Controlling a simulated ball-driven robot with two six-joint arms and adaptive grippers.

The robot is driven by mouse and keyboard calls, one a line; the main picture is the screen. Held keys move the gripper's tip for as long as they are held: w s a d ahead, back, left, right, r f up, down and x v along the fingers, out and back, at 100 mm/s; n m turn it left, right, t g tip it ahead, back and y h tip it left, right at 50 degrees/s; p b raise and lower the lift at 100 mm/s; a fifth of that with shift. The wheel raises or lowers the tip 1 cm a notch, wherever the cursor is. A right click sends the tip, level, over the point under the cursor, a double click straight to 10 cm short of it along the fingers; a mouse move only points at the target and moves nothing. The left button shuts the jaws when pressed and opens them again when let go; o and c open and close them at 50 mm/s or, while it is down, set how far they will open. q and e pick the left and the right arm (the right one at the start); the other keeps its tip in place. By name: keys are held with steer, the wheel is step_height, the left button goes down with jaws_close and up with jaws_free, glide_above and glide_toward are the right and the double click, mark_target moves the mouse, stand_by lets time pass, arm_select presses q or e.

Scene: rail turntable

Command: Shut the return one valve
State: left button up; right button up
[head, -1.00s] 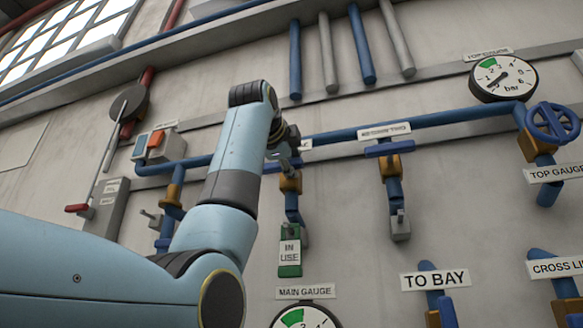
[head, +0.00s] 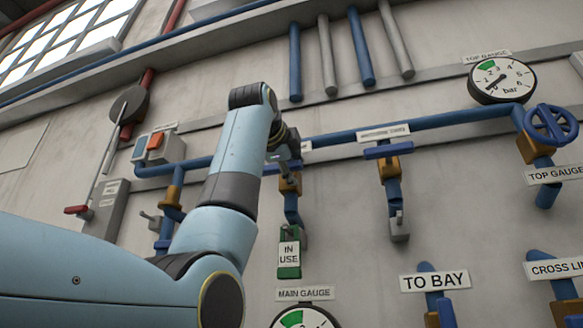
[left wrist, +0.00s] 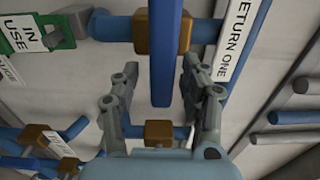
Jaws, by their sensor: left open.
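The return one valve has a brown body (left wrist: 155,32) on a blue pipe and a long blue lever (left wrist: 165,75). In the left wrist view the lever lies crosswise to the pipe through the body. Its RETURN ONE label (left wrist: 235,40) is beside it. My left gripper (left wrist: 160,67) is open, with a finger on each side of the lever and gaps showing. In the head view the valve's brown body (head: 290,184) shows just below my left gripper (head: 285,158), which partly hides the lever. My right gripper is not in view.
A green IN USE tag (head: 289,260) hangs below the valve. A similar valve with a blue lever (head: 388,150) stands to its right. Gauges (head: 502,80), a blue handwheel (head: 551,124) and the TO BAY valve (head: 436,300) are further right. A switch box (head: 158,147) is left.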

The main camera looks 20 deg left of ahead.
arm_select(q)
steer(key=shift+s, duration=0.1)
steer(key=s, duration=1.1)
steer(key=shift+s+a, duration=0.2)
steer(key=shift+s, duration=0.2)
